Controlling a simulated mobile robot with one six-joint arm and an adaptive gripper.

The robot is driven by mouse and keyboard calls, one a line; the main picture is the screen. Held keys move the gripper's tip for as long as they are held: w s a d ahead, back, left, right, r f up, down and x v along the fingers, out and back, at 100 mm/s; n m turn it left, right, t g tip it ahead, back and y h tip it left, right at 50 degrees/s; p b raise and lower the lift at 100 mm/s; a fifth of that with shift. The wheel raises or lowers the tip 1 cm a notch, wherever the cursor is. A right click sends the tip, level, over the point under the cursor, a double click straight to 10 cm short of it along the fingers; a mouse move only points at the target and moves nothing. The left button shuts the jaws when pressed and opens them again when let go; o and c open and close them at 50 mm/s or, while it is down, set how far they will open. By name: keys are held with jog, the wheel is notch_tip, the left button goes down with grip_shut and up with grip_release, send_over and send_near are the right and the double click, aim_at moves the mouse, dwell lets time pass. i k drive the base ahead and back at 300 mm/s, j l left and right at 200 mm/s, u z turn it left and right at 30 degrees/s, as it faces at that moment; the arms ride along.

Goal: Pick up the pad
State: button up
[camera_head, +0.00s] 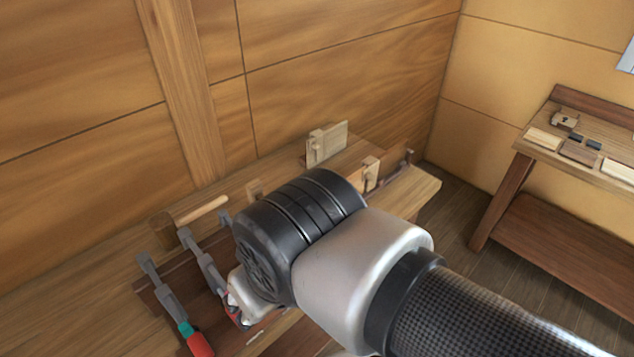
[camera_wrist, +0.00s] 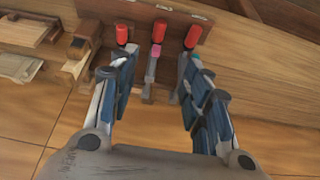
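I cannot tell for sure which thing is the pad. Small pale wooden pieces stand on the bench in the head view: a flat upright block (camera_head: 327,142) at the back and a smaller one (camera_head: 371,172) to its right. In the wrist view, flat wooden pieces (camera_wrist: 28,32) lie at the left, one lower down (camera_wrist: 18,67). My gripper (camera_wrist: 155,62) is open and empty, its fingers spread over a row of clamps. The middle clamp (camera_wrist: 158,32) has a red handle and a pink band. In the head view my wrist mostly hides the gripper.
More red-handled clamps (camera_wrist: 193,37) sit in a dark wooden rack (camera_wrist: 188,9). A wooden mallet-like tool (camera_head: 203,210) lies behind the clamps. A plank wall (camera_head: 90,140) rises close behind the bench. A second table (camera_head: 540,150) with small blocks stands at the right, across open floor.

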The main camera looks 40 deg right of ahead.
aim_at(370, 173)
jog(key=z, duration=1.7)
jog(key=i+l+u, duration=0.3)
jog(key=i+l, duration=0.2)
jog(key=l, duration=0.2)
jog(key=i+l+u, duration=0.1)
jog(key=i+l, duration=0.15)
jog(key=l, duration=0.15)
jog(key=i+l+u, duration=0.15)
jog(key=l, duration=0.25)
jog(key=i, duration=0.1)
